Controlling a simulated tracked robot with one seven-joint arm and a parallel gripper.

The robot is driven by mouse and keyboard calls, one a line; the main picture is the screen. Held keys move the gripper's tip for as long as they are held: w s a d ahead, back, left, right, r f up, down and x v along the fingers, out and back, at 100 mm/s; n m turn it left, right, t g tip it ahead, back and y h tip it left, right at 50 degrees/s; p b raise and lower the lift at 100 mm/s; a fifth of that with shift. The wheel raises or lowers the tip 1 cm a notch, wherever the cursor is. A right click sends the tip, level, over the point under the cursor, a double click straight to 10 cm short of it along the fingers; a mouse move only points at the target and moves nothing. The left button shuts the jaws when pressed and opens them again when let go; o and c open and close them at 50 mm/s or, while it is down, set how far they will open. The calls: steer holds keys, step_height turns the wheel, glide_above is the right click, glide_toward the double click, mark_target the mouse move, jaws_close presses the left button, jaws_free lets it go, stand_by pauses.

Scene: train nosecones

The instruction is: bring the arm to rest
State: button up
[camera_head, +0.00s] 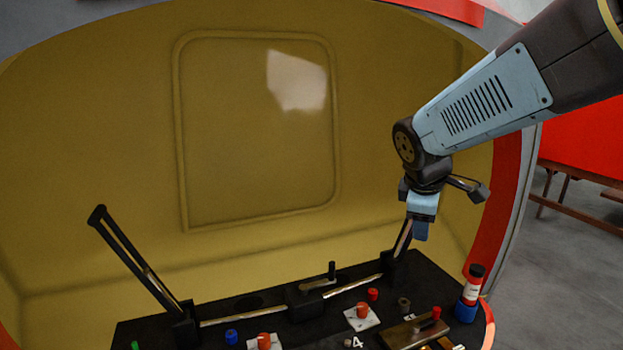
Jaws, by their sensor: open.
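My arm (490,100) reaches in from the upper right and bends down at a dark wrist joint. My gripper (420,232) hangs from it, pointing down, with its jaws open. It is above the right part of the black control desk (260,298). The upper end of the right lever (403,238) is close beside the gripper's fingers or partly behind them. I cannot tell whether they touch. The space between the fingers is hard to see from this side.
A long black lever (128,252) leans left on the desk's left side. A small crank handle (330,272) stands mid-desk. Red and blue knobs sit along the front. A red and blue cylinder (471,292) stands at the right edge. The yellow wall (100,150) rises behind, with free space before it.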

steer(key=s+d+r+m+t+y, duration=0.1)
steer(key=s+r+m+y, duration=0.1)
steer(key=s+m, duration=1)
steer(key=shift+s+r+m+y, duration=0.3)
steer(key=shift+s+r+y, duration=0.1)
steer(key=shift+s+r, duration=0.45)
steer(key=shift+d, duration=0.1)
